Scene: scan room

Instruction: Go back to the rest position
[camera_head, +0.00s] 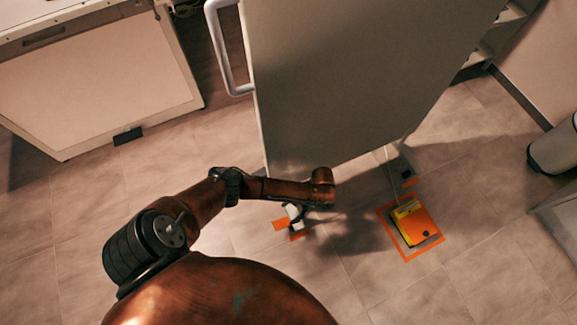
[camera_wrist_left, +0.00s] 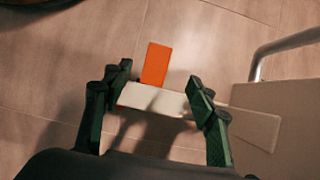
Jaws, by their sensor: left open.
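My left arm comes in from the left in the head view, and its gripper (camera_head: 303,213) hangs above the floor below the lower edge of a large grey door panel (camera_head: 350,80). In the left wrist view the gripper (camera_wrist_left: 160,82) is open, its two green-black fingers wide apart. A white piece (camera_wrist_left: 152,98) shows between the fingers, with an orange patch (camera_wrist_left: 155,62) beyond it. I cannot tell how far below the fingers the white piece lies. My right gripper is not in view.
The door panel has a white handle (camera_head: 222,60). A yellow and orange box (camera_head: 415,223) sits inside an orange floor outline to the right. A white cabinet (camera_head: 95,80) stands at upper left, and a pale bin (camera_head: 555,150) at far right. The tiled floor at lower right is clear.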

